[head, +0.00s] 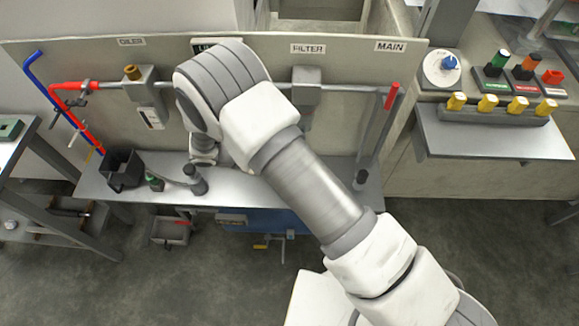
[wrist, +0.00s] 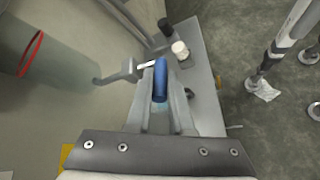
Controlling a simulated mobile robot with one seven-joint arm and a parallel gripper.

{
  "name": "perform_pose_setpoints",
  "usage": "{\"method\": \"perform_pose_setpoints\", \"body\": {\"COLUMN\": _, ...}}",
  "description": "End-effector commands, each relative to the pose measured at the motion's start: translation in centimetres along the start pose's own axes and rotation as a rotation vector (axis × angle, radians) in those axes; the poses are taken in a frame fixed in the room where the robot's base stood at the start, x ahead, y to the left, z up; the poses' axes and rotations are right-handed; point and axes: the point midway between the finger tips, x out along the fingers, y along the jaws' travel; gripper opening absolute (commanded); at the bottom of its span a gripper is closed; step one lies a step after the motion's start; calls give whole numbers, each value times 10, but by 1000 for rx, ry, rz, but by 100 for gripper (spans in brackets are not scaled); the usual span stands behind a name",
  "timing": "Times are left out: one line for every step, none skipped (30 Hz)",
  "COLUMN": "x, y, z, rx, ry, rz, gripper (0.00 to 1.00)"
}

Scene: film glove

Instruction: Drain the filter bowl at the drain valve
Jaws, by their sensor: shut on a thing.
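In the wrist view my gripper (wrist: 160,98) is shut on a blue handle (wrist: 160,78). Beside the handle is a small grey valve fitting (wrist: 124,72); it reaches toward a large grey-green cylinder (wrist: 50,62) with a red ring, which looks like the filter bowl. A thin pale strip shows between fitting and handle. In the head view a grey filter housing (head: 306,80) hangs on the pipe under the FILTER label. My arm covers the middle of the panel there, hiding my fingertips and the blue handle. I cannot tell whether liquid is flowing.
A steel bench (head: 300,180) runs below the panel. A black open container (head: 122,168) stands at its left end. A red-handled pipe (head: 391,96) is at the right. Several yellow-topped items stand on a right shelf (head: 490,140). In the wrist view, a white-capped piece (wrist: 180,50) stands near the handle.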

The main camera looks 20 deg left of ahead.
Motion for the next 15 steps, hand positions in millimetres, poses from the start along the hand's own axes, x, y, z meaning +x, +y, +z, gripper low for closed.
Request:
{"method": "perform_pose_setpoints", "body": {"x": 4, "y": -4, "z": -7, "rx": -7, "ry": -21, "rz": 18, "gripper": 0}}
{"method": "perform_pose_setpoints", "body": {"x": 4, "y": -4, "z": -7, "rx": -10, "ry": -37, "rz": 27, "gripper": 0}}
{"method": "perform_pose_setpoints", "body": {"x": 4, "y": -4, "z": -7, "rx": -15, "ry": -55, "rz": 38, "gripper": 0}}
{"method": "perform_pose_setpoints", "body": {"x": 4, "y": -4, "z": -7, "rx": -19, "ry": -69, "rz": 45, "gripper": 0}}
{"method": "perform_pose_setpoints", "body": {"x": 4, "y": -4, "z": -7, "rx": -23, "ry": -80, "rz": 52, "gripper": 0}}
{"method": "perform_pose_setpoints", "body": {"x": 4, "y": -5, "z": -7, "rx": -27, "ry": -95, "rz": 61, "gripper": 0}}
{"method": "perform_pose_setpoints", "body": {"x": 4, "y": -4, "z": -8, "rx": -29, "ry": -104, "rz": 67, "gripper": 0}}
{"method": "perform_pose_setpoints", "body": {"x": 4, "y": -4, "z": -8, "rx": -31, "ry": -113, "rz": 72, "gripper": 0}}
{"method": "perform_pose_setpoints", "body": {"x": 5, "y": -4, "z": -7, "rx": -34, "ry": -125, "rz": 79, "gripper": 0}}
{"method": "perform_pose_setpoints", "body": {"x": 5, "y": -4, "z": -7, "rx": -36, "ry": -131, "rz": 83, "gripper": 0}}
{"method": "perform_pose_setpoints", "body": {"x": 5, "y": -4, "z": -7, "rx": -38, "ry": -137, "rz": 86, "gripper": 0}}
{"method": "perform_pose_setpoints", "body": {"x": 5, "y": -4, "z": -7, "rx": -40, "ry": -145, "rz": 90, "gripper": 0}}
{"method": "perform_pose_setpoints", "body": {"x": 5, "y": -4, "z": -7, "rx": -42, "ry": -149, "rz": 93, "gripper": 0}}
{"method": "perform_pose_setpoints", "body": {"x": 4, "y": -4, "z": -7, "rx": -42, "ry": -153, "rz": 95, "gripper": 0}}
{"method": "perform_pose_setpoints", "body": {"x": 4, "y": -4, "z": -7, "rx": -43, "ry": -156, "rz": 97, "gripper": 0}}
